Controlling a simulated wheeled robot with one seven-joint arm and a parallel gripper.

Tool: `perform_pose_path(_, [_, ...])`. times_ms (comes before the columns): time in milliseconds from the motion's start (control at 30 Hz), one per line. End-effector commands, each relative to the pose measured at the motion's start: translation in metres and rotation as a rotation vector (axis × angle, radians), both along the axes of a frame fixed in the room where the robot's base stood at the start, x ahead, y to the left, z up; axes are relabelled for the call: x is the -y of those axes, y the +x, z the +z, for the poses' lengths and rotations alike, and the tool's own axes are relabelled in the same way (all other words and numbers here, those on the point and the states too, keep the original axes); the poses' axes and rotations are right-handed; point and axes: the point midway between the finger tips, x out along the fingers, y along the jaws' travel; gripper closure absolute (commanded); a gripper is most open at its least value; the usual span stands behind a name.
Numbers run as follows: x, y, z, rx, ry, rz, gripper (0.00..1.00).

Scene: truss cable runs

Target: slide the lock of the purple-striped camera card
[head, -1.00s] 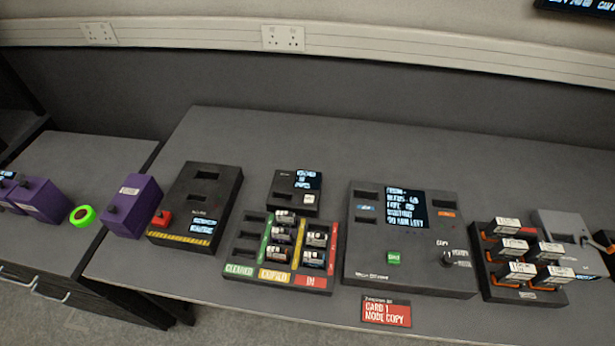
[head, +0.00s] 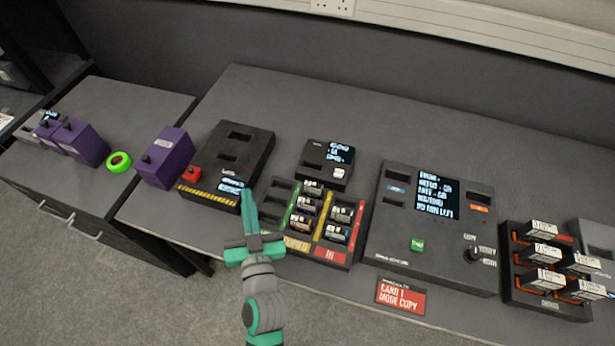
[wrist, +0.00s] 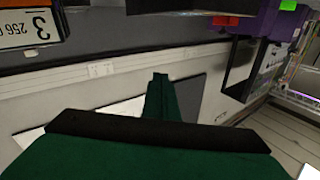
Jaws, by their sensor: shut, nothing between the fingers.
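Several small camera cards (head: 306,205) sit in the slots of a dark sorting tray (head: 268,215) with green, yellow and red strips. At this size I cannot tell which card has a purple stripe, and no lock can be made out. My gripper (head: 248,197) is shut and empty, with its fingers near the left side of the tray and the front right of the black box. In the wrist view the closed fingers (wrist: 160,82) touch nothing I can see. A white label (wrist: 28,30) reading "3" and "256" shows at the top left there.
A black box (head: 240,145) with a red button (head: 190,174) stands left of the tray, beside a purple box (head: 166,158). A small display unit (head: 318,166) is behind the tray. A large console (head: 440,240) and a rack of white-labelled blocks (head: 518,293) stand right.

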Motion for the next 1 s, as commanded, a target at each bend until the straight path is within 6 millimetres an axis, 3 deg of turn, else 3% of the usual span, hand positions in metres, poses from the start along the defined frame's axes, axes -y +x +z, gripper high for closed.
perform_pose_path(100, [-0.022, 0.031, 0.036, 0.074, -0.036, 0.081, 1.00])
perform_pose_path(300, [-0.061, 0.065, 0.090, 0.190, -0.140, 0.229, 1.00])
perform_pose_path(600, [-0.114, 0.086, 0.154, 0.364, -0.390, 0.462, 1.00])
perform_pose_path(800, [-0.142, 0.085, 0.174, 0.465, -0.612, 0.624, 1.00])
perform_pose_path(1000, [-0.156, 0.078, 0.172, 0.541, -0.870, 0.788, 1.00])
